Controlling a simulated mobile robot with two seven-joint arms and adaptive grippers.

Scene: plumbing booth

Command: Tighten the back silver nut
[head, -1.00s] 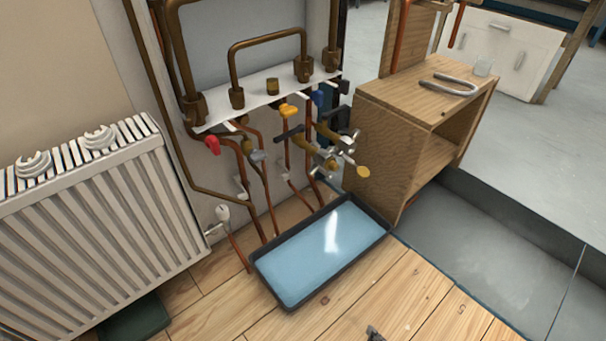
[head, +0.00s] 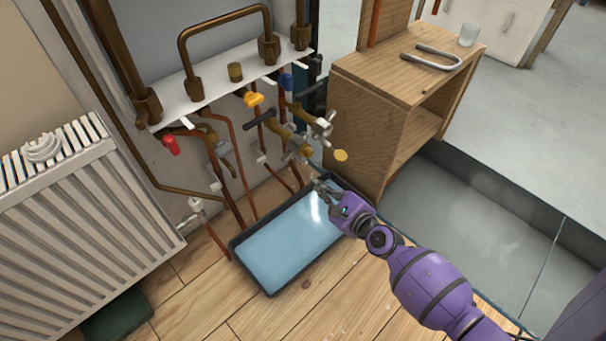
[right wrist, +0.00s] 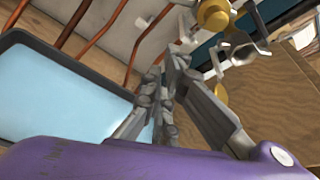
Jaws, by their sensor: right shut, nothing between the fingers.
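A cluster of brass and silver valve fittings (head: 300,138) sticks out from the pipes below the white shelf. Silver cross-shaped parts (head: 320,122) are at its right end; I cannot tell which of them is the back silver nut. The right wrist view shows a brass fitting (right wrist: 214,16) and a silver part (right wrist: 243,50) beyond the fingers. My right gripper (head: 322,188) is shut and empty, below and in front of the fittings, over the tray's far right corner. Its closed fingers (right wrist: 178,58) point up towards the pipes in the wrist view. My left gripper is not in view.
A black tray (head: 268,290) holding blue water lies on the wooden floor below the pipes. A wooden cabinet (head: 365,125) with a U-shaped pipe (head: 432,55) and a glass (head: 468,36) stands close on the right. A white radiator (head: 85,215) is on the left.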

